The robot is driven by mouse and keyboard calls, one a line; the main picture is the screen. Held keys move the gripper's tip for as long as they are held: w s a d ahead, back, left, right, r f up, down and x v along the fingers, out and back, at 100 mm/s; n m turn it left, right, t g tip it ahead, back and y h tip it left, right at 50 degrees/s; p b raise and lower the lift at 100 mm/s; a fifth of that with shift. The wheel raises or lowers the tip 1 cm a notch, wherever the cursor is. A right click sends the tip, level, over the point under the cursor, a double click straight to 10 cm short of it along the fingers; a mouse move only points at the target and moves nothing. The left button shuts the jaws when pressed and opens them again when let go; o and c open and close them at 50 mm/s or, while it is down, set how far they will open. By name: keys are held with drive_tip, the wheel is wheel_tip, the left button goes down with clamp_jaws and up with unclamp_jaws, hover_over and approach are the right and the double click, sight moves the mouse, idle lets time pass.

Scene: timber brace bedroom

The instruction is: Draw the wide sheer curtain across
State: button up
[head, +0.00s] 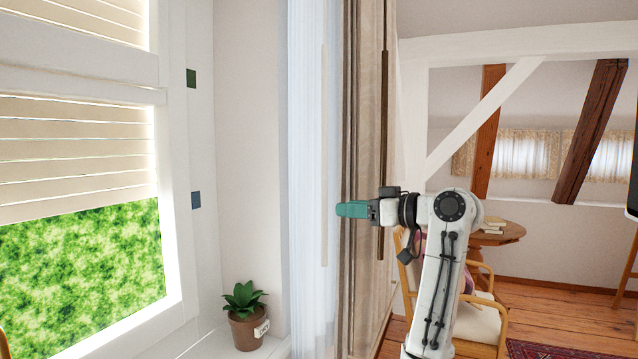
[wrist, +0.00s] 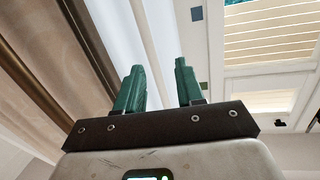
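The sheer curtain (head: 304,150) hangs gathered in a narrow white, bluish bunch beside the window recess. A pale upright rod (head: 324,150) hangs in front of it. In the wrist view, a pale strip (wrist: 152,35), probably this rod, runs behind or between the fingers; I cannot tell which. The sheer shows there as a bright band (wrist: 112,30). My gripper (head: 345,209) points left in the head view, its teal fingertips just right of the pale rod. In the wrist view my gripper (wrist: 158,85) has its two fingers apart, with no visible grip on anything.
A heavier beige curtain (head: 361,90) with a dark rod (head: 384,120) hangs right of the sheer. A potted plant (head: 245,314) stands on the sill below the window (head: 80,270). A chair (head: 480,325) and round table (head: 503,234) stand at right.

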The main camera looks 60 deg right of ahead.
approach(327, 177)
drive_tip(key=f, duration=0.1)
drive_tip(key=shift+n+t, duration=0.3)
drive_tip(key=shift+t, duration=0.1)
drive_tip(key=w+p, duration=0.1)
drive_tip(key=w, duration=0.2)
drive_tip(key=w+p, duration=0.1)
drive_tip(key=w, duration=0.3)
drive_tip(key=w+d+p, duration=0.1)
drive_tip(key=w, duration=0.2)
drive_tip(key=shift+w+d, duration=0.1)
drive_tip(key=shift+w, duration=0.25)
clamp_jaws()
